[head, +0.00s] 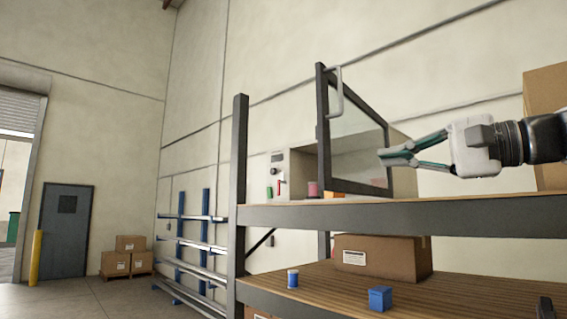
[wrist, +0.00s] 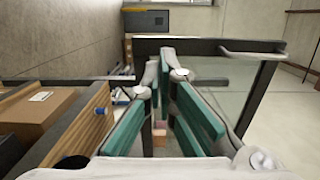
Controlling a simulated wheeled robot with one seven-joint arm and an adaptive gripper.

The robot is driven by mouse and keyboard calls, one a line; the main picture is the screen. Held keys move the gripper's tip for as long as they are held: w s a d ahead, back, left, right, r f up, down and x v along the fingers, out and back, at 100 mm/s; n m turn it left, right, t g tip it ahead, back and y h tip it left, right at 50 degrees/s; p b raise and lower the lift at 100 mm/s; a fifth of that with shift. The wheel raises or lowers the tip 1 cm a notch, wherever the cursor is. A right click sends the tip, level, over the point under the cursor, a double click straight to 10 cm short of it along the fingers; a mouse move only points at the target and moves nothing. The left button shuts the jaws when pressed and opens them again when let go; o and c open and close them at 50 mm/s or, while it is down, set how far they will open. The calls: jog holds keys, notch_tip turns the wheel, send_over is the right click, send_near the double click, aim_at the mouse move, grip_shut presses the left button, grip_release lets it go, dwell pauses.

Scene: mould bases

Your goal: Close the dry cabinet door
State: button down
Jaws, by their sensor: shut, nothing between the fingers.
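The dry cabinet (head: 402,166) is a pale box on the upper shelf, with a control panel (head: 277,170) on its left front. Its door (head: 323,110) has a dark frame and a clear pane and stands open, swung out from the cabinet. A pale bar handle (head: 338,95) is on the door's near upper edge. In the wrist view the door frame (wrist: 205,45) crosses ahead, with the handle (wrist: 252,52) at upper right. My gripper (head: 384,157) is shut and empty, with its teal fingers overlapping the pane's right side in the head view. I cannot tell whether they touch it.
Small coloured items, including a pink spool (head: 313,188), show by the cabinet opening. The metal shelf (head: 420,219) runs below my gripper. A cardboard box (head: 385,260), a blue cube (head: 380,298) and a blue-white can (head: 293,279) stand on the lower shelf. Another carton (head: 545,90) is at right.

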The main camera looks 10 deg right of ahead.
aim_at(326, 167)
jog(key=p+x, duration=0.2)
jog(key=x, duration=0.8)
jog(key=shift+w+f+p, duration=0.1)
jog(key=shift+w+p, duration=0.1)
jog(key=shift+p, duration=0.1)
jog(key=shift+a, duration=0.1)
